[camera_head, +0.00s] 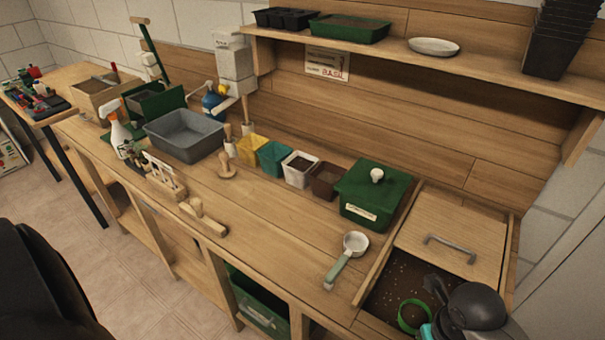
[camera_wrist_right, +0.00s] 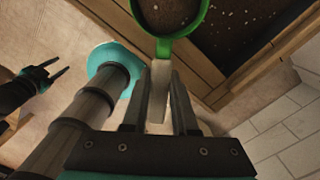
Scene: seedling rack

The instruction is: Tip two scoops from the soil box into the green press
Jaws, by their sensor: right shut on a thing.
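The soil box (camera_head: 372,287) is at the lower right of the head view, its dark, white-flecked soil partly uncovered. A green-rimmed scoop (camera_head: 402,318) is over the soil. It also shows in the right wrist view (camera_wrist_right: 181,48), where my right gripper (camera_wrist_right: 158,85) is shut on its pale handle. Dark soil shows inside the rim; I cannot tell whether it fills the scoop or lies below. The green press (camera_head: 163,104) stands at the far left of the bench, partly hidden by a grey tub. My left gripper (camera_wrist_right: 48,76) is open and empty in the wrist view.
The wooden lid (camera_head: 450,232) covers the box's back part. A metal scoop (camera_head: 353,243) and green lidded bin (camera_head: 372,195) stand left of the box. Small pots, the grey tub (camera_head: 185,136) and a spray bottle (camera_head: 119,134) line the bench.

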